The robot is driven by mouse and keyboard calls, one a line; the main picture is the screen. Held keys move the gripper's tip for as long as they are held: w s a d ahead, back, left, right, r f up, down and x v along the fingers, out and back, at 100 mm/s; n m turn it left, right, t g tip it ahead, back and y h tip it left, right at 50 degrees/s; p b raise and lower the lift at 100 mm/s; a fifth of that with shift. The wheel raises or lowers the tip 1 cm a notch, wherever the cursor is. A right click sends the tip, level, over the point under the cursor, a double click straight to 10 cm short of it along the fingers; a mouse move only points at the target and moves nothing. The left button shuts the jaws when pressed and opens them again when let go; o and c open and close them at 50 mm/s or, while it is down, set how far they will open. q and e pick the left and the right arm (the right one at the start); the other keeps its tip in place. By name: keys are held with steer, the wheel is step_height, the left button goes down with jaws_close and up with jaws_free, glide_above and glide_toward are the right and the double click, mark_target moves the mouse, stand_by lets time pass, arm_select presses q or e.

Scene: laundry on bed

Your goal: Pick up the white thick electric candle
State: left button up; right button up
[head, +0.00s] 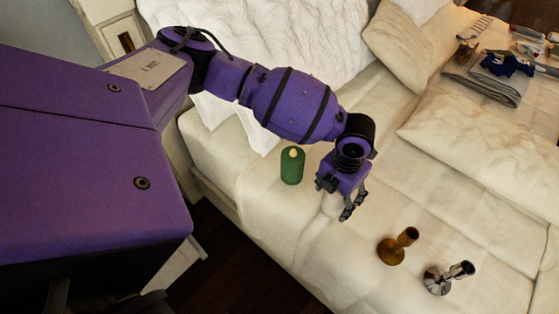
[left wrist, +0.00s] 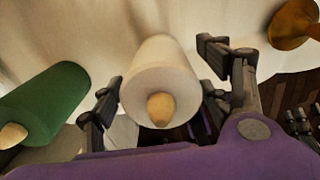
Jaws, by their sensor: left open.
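The white thick candle (left wrist: 160,72) stands between the two spread fingers of my left gripper (left wrist: 158,66) in the left wrist view, its tan tip toward the camera. A gap shows between the candle and the right finger; the left finger is close to its side, and I cannot tell if it touches. In the head view, my left gripper (head: 334,199) points down over the bed, and the pale candle (head: 331,204) shows only partly between its fingers. The left gripper is open. My right gripper is not clearly seen.
A green candle (head: 292,165) stands just left of the gripper on the bed (head: 290,222). A brass candle holder (head: 392,249) and a silver one (head: 437,281) are to the lower right. Pillows and folded clothes (head: 487,83) lie farther back. The bed's front edge is near.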

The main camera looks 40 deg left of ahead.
arm_select(q)
steer(key=shift+f, duration=1.55)
steer(key=shift+w+r, duration=0.1)
steer(key=c, duration=1.3)
